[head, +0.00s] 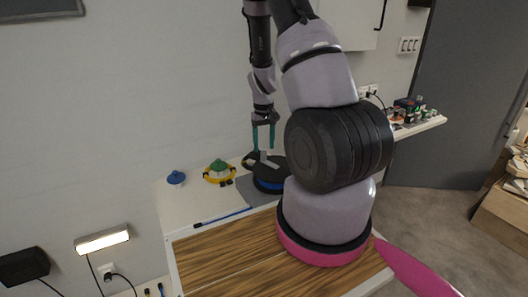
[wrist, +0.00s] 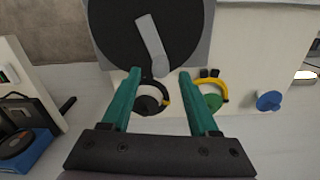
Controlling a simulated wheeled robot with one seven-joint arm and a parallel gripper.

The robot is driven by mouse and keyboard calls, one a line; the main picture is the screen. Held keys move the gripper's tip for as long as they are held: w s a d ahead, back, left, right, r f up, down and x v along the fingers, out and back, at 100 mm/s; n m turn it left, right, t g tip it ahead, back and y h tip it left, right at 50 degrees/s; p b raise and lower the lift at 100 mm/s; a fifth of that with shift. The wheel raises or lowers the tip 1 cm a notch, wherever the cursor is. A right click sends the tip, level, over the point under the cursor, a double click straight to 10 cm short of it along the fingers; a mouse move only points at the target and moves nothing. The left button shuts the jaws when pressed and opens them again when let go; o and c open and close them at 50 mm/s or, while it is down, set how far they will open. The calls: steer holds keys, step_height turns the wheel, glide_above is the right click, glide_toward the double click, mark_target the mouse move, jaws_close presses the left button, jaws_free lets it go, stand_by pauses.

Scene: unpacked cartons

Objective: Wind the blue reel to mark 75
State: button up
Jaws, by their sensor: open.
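The reel (head: 270,185) is a wide black disc with a blue band round its side. It stands on a grey plate at the back of the table. A light grey crank arm (head: 269,160) lies on its top. In the wrist view the reel's black top (wrist: 110,25) fills the upper middle, and the crank arm (wrist: 151,45) points down toward the gap between my fingers. My gripper (head: 264,148) is open and empty, its teal fingers pointing down close to the crank arm. The open fingers also show in the wrist view (wrist: 160,74). No number marks can be read.
A green object with a yellow band (head: 218,171) and a blue knob-like object (head: 176,178) stand left of the reel. A blue rod (head: 222,215) lies along the wood-topped table (head: 215,258). A shelf (head: 422,126) with small items is at right. My arm hides part of the table.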

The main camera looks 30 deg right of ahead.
steer(key=shift+f, duration=1.6)
steer(key=shift+c, duration=0.3)
jaws_close()
